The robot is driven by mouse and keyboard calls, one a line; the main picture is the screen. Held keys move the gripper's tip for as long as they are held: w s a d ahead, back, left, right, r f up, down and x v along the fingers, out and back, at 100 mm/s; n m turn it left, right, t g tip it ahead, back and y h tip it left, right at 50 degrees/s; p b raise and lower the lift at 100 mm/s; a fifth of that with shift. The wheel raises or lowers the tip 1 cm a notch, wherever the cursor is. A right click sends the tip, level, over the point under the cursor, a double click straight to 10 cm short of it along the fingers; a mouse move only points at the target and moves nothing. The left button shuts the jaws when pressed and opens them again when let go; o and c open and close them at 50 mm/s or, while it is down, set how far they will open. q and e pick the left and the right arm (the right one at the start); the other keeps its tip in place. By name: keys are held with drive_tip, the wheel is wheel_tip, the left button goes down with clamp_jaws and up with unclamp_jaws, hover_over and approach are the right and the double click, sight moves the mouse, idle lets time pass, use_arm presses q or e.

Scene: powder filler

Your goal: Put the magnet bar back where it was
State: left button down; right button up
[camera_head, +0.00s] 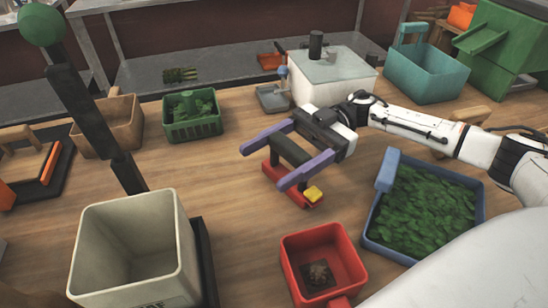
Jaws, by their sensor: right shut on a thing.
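The magnet bar (272,178) appears to be the red bar with a dark arched handle and a yellow block at its near end, in the middle of the head view. My right gripper (264,168) reaches in from the right, its purple fingers on either side of the dark handle, and is shut on the bar. The fingers hide part of the bar. I cannot tell whether the bar touches the table or hangs just above it. My left gripper is not in view.
A red bin (345,239) and a blue bin of green leaves (388,235) stand near right. A cream hopper (88,240) stands near left, by a dark lever with a green ball (41,25). A white glass-topped box (311,91) is behind. Bare wood lies left of my gripper.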

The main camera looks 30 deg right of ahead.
drive_tip(key=o, duration=1.6)
drive_tip(key=shift+s+a+f, duration=0.15)
drive_tip(key=shift+f, duration=0.4)
drive_tip(key=shift+c, duration=0.2)
drive_tip(key=shift+o, duration=0.9)
drive_tip(key=shift+f, duration=0.1)
drive_tip(key=shift+r, duration=0.35)
drive_tip(key=shift+d+r, duration=0.2)
drive_tip(key=d, duration=0.2)
drive_tip(key=w+d+b, duration=0.1)
drive_tip(key=d, duration=0.3)
drive_tip(key=shift+w+d, duration=0.3)
drive_tip(key=shift+d, duration=0.05)
drive_tip(key=shift+d+r, duration=0.2)
drive_tip(key=shift+d, duration=0.1)
